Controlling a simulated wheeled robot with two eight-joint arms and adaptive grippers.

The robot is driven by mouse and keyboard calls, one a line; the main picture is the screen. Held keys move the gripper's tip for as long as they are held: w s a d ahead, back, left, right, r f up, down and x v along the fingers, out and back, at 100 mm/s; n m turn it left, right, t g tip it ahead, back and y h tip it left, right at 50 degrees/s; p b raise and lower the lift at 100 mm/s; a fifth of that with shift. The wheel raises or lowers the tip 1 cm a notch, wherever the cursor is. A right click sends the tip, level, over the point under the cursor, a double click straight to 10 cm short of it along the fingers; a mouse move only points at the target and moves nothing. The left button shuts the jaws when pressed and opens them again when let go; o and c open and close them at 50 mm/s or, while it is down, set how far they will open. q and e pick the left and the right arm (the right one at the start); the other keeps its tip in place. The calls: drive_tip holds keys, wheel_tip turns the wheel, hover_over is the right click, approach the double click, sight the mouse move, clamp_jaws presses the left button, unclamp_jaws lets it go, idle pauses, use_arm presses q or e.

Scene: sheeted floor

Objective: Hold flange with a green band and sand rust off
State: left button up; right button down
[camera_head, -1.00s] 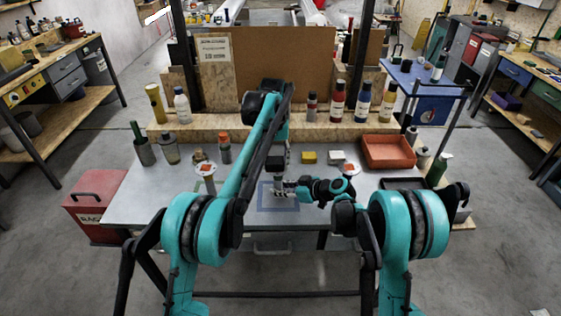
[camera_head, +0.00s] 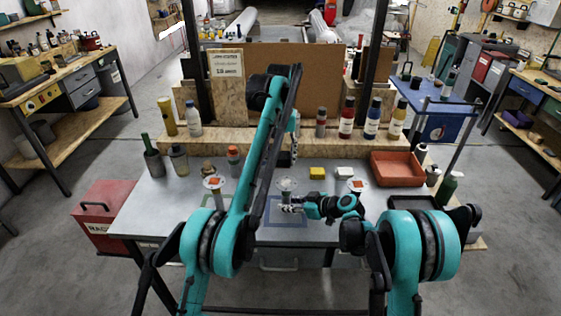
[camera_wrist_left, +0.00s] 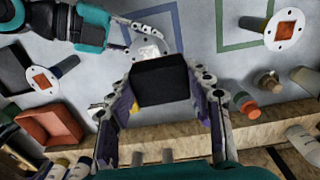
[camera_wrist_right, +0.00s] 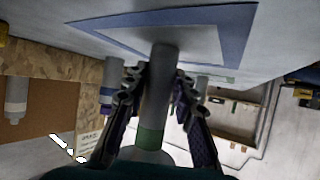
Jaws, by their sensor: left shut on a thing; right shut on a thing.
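My right gripper (camera_head: 291,208) is shut on the pipe of the middle flange (camera_head: 287,183). Its disc faces up, with a pale grey patch visible in the left wrist view (camera_wrist_left: 148,50). In the right wrist view, its green band (camera_wrist_right: 150,137) shows near the disc, and the fingers (camera_wrist_right: 157,90) flank the grey pipe. The pipe stands at the blue outline. My left gripper (camera_head: 294,148) is raised behind and above the flange, shut on a black block (camera_wrist_left: 160,80). Two other flanges, left (camera_head: 213,183) and right (camera_head: 357,186), have orange-brown patches.
A blue outline (camera_head: 270,215) marks the table's middle; a green outline (camera_wrist_left: 228,40) lies by the left flange. A red tray (camera_head: 397,168), a yellow block (camera_head: 316,173) and a white block (camera_head: 344,172) are on the right. Bottles line the wooden ledge (camera_head: 260,146) behind.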

idle(0.4)
drive_tip(key=c, duration=1.2)
unclamp_jaws()
drive_tip(key=shift+o, duration=0.2)
drive_tip(key=v, duration=1.2)
drive_tip(key=shift+s, duration=0.1)
